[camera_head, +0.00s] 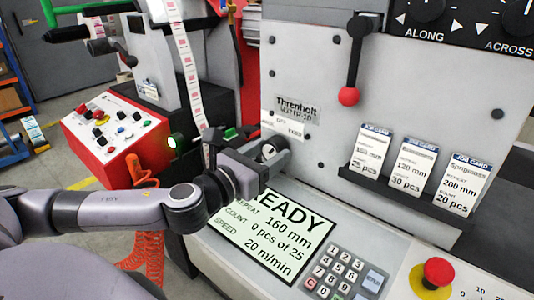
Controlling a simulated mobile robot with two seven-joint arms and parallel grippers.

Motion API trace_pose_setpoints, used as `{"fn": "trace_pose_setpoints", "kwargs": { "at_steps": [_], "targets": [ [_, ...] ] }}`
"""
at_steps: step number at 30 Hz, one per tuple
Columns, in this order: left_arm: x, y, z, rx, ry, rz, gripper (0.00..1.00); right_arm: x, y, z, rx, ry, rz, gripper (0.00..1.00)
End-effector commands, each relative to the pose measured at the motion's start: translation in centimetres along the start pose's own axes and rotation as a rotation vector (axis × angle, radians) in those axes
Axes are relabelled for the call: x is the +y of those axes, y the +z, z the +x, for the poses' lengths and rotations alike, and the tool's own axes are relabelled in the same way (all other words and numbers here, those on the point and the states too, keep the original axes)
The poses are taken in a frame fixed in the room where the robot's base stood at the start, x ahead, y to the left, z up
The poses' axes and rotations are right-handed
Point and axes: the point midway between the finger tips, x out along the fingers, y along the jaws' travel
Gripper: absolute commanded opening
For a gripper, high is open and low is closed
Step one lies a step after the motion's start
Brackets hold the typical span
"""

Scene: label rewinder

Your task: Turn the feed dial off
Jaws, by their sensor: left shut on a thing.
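My left arm comes in from the left, and its gripper (262,163) is at the grey front panel, just above the display. It is shut on a small round knob (269,150), which appears to be the feed dial. The fingers hide most of the knob, and I cannot read its setting. A small white label plate (283,125) sits above it, too small to read clearly. The display (275,235) reads READY, 160 mm, 0 pcs of 25 and 20 m/min; my gripper covers part of its top left. My right gripper is not in view.
Several job cards (411,165) stand in a black rack to the right. A keypad (340,272) and red stop button (437,272) are lower right. A label strip (186,60) runs down behind my gripper.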

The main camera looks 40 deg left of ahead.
Motion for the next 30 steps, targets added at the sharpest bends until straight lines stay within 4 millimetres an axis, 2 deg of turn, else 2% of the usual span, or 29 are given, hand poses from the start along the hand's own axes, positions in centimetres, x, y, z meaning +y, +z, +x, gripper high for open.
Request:
{"fn": "trace_pose_setpoints", "kwargs": {
  "at_steps": [18, 30],
  "targets": [
    [0.08, 0.01, 0.00, 0.000, 0.000, -0.459, 0.24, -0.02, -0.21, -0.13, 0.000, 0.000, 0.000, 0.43],
    [0.13, 0.04, 0.01, -0.002, 0.000, -0.605, 0.24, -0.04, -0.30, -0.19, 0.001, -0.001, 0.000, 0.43]
  ]
}}
